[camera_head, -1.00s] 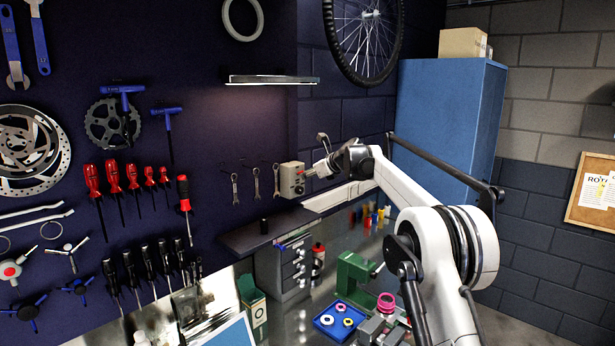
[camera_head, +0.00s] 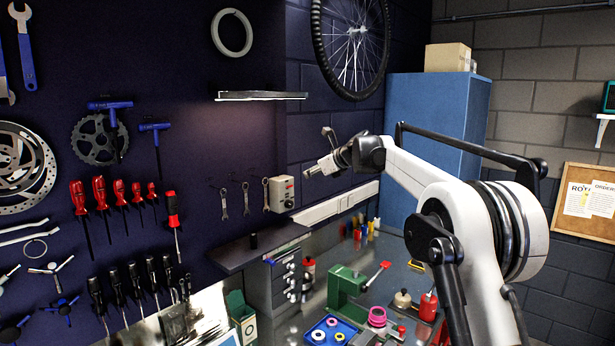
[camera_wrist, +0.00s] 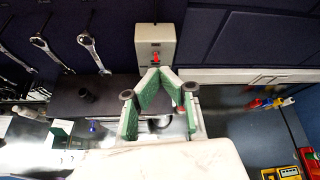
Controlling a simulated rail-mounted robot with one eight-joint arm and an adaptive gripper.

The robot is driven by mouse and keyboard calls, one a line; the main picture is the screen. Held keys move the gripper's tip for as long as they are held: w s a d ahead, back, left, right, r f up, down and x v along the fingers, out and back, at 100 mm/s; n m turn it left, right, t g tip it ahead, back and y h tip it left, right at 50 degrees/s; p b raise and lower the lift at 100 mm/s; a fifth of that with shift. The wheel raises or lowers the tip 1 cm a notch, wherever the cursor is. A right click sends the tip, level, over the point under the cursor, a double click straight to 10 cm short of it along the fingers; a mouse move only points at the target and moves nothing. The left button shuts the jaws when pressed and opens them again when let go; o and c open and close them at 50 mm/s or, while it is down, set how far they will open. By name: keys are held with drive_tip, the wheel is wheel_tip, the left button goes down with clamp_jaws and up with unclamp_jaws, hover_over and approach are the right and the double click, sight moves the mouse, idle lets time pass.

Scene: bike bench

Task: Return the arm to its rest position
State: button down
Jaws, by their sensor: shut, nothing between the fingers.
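My arm reaches out over the bench from the right in the head view, with the elbow high and bent. My gripper (camera_head: 322,168) is at its far end, raised in front of the dark wall. In the wrist view my gripper (camera_wrist: 158,78) shows its green-padded fingers with their tips together and nothing between them. Beyond the fingertips in the wrist view is a grey switch box (camera_wrist: 155,38) with a red switch. The same switch box (camera_head: 282,193) hangs on the wall in the head view, to the left of the gripper and apart from it.
A dark shelf (camera_head: 240,252) juts out below the small hanging wrenches (camera_head: 246,200). A blue cabinet (camera_head: 432,115) stands behind my arm. Air above the bench is open.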

drive_tip(key=s+d+f+n+h+b, duration=0.1)
drive_tip(key=s+d+f+n+b, duration=0.2)
drive_tip(key=s, duration=0.8)
drive_tip(key=s+d+n+g+h+b, duration=0.15)
drive_tip(key=s+n, duration=0.35)
drive_tip(key=s, duration=0.5)
drive_tip(key=s+d+f+n+h+b, duration=0.25)
drive_tip(key=s+n, duration=0.25)
drive_tip(key=s, duration=0.6)
drive_tip(key=s+d+f+n+h+b, duration=0.1)
drive_tip(key=s+d+f+n+b, duration=0.2)
drive_tip(key=s+f, duration=0.9)
drive_tip(key=s+d+f+n+h+b, duration=0.2)
drive_tip(key=s+d+f+n, duration=0.5)
drive_tip(key=s+f, duration=0.6)
drive_tip(key=s+n+b, duration=0.1)
drive_tip(key=s, duration=0.6)
drive_tip(key=shift+s+f+n, duration=0.15)
drive_tip(key=shift+s+n, duration=0.25)
